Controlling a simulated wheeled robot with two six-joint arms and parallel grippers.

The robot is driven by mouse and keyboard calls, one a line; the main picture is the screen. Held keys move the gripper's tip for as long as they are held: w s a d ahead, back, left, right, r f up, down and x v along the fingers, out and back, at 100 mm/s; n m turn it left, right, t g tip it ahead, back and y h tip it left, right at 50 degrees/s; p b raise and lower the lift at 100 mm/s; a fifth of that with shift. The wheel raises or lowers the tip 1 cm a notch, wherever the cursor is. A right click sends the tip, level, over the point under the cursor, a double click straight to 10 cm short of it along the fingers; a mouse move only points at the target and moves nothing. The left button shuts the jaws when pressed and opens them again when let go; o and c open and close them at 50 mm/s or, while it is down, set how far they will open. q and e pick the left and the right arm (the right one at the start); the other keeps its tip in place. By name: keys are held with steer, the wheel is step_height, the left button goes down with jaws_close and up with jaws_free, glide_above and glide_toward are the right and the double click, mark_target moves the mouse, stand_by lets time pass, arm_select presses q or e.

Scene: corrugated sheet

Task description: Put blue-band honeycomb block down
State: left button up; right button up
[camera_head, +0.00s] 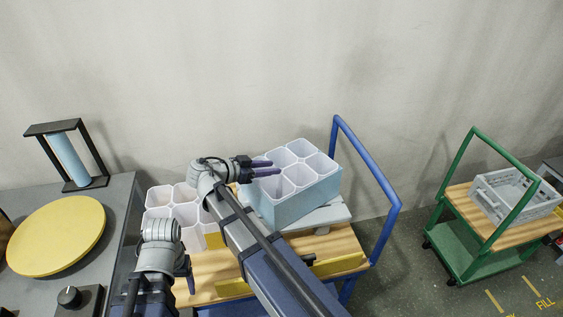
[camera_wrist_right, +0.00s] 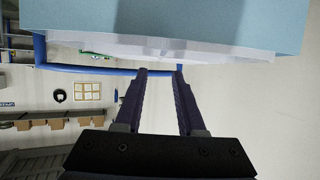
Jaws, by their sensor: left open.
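The blue-band honeycomb block (camera_head: 315,194), white-celled with a pale blue side, sits on a grey raised platform (camera_head: 328,215) on the blue cart. It also fills the top of the right wrist view (camera_wrist_right: 200,20). My right gripper (camera_head: 268,167) is at the block's left upper corner in the head view.
Another white honeycomb block (camera_head: 172,199) stands at the left of the wooden cart top (camera_head: 205,266). The blue handle (camera_head: 370,180) rises at the right. A grey table (camera_head: 118,200) with a yellow disc (camera_head: 56,235) is left. A green cart (camera_head: 475,235) carries a grey crate (camera_head: 515,205).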

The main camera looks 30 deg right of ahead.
steer(key=shift+p+v, duration=0.35)
steer(key=shift+v, duration=1.2)
